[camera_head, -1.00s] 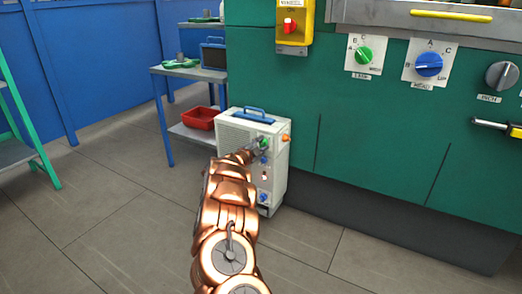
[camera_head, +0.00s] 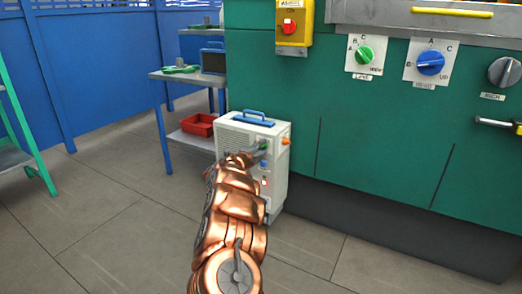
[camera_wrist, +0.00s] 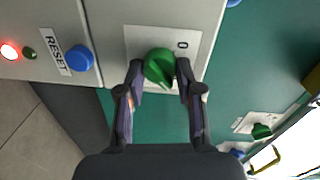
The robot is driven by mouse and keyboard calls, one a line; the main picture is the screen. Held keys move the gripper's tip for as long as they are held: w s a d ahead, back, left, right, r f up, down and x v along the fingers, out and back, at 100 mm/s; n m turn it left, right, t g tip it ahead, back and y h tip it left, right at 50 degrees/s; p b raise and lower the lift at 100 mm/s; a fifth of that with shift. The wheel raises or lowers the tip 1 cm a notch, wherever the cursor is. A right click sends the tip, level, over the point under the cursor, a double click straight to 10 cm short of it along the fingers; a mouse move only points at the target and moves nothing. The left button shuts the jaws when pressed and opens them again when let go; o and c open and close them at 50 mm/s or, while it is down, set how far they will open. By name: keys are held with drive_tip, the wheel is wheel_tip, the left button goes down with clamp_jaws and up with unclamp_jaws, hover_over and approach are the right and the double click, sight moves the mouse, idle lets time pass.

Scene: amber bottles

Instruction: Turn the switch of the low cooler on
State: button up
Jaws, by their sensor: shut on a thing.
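The low cooler (camera_head: 232,138) is a pale box with a blue handle, standing on the floor against the green counter. Its green switch knob (camera_wrist: 158,66) sits on a light plate marked 0 in the wrist view. My gripper (camera_wrist: 161,75) has a finger on each side of the knob and is shut on it. In the head view my gripper (camera_head: 257,151) is at the upper front of the cooler, and the arm hides part of the cooler. The knob's exact setting is hard to read.
A blue RESET button (camera_wrist: 79,58) and a lit red lamp (camera_wrist: 9,51) are on the same panel. An orange knob (camera_head: 286,141) sticks out of the cooler's side. A table with a red bin (camera_head: 199,125) stands behind left. The floor at left is clear.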

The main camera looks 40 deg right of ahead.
drive_tip(key=o, duration=1.2)
drive_tip(key=shift+c, duration=0.2)
drive_tip(key=shift+a, duration=0.15)
drive_tip(key=f+v, duration=0.1)
drive_tip(key=v, duration=1)
drive_tip(key=shift+a+r, duration=0.4)
drive_tip(key=shift+r, duration=0.1)
drive_tip(key=shift+s, duration=0.1)
